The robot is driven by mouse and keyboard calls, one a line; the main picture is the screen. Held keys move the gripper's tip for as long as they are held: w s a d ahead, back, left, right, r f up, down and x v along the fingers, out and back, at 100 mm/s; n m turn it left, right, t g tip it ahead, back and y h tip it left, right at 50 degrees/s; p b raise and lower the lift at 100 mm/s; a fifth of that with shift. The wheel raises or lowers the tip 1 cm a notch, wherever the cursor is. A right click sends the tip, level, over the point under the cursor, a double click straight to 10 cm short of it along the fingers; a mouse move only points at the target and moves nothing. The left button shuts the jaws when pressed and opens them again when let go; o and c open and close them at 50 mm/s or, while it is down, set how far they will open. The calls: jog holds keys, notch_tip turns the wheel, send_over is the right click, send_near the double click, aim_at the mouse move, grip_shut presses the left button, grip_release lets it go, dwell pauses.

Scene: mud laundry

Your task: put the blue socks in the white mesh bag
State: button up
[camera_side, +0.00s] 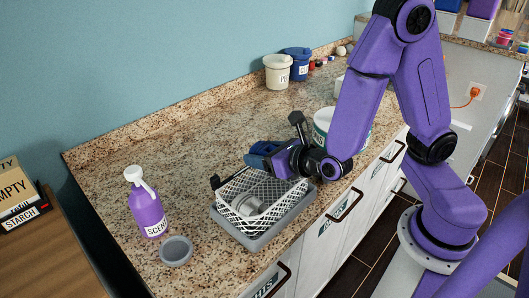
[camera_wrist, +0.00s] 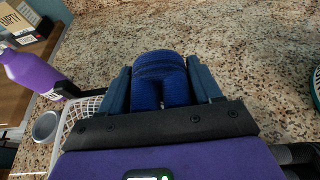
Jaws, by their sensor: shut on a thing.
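The blue socks (camera_wrist: 162,78), ribbed dark blue cloth folded over, are between the fingers of my gripper (camera_wrist: 163,92) in the wrist view. In the side view the socks (camera_side: 262,154) are a dark blue patch at the end of my gripper (camera_side: 272,156). The white mesh bag (camera_side: 285,199) is boxy and open on top, standing in a grey tray. A grey rounded thing shows inside it. My gripper is shut on the socks, above the bag's back right side. In the wrist view part of the bag (camera_wrist: 72,125) shows at lower left; my gripper hides the rest.
The grey tray (camera_side: 262,242) sits near the counter's front edge. A white and green tub (camera_side: 325,122) is behind my wrist.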

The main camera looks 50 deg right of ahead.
jog(key=o, duration=1.1)
jog(key=shift+s+d+f, duration=0.1)
jog(key=shift+f, duration=0.35)
jog(key=shift+c, duration=0.2)
jog(key=shift+d, duration=0.1)
jog(key=shift+r, duration=0.55)
jog(key=shift+r+v, duration=0.15)
jog(key=shift+v, duration=1.75)
jog(key=shift+r+v, duration=0.15)
jog(key=shift+v, duration=1.7)
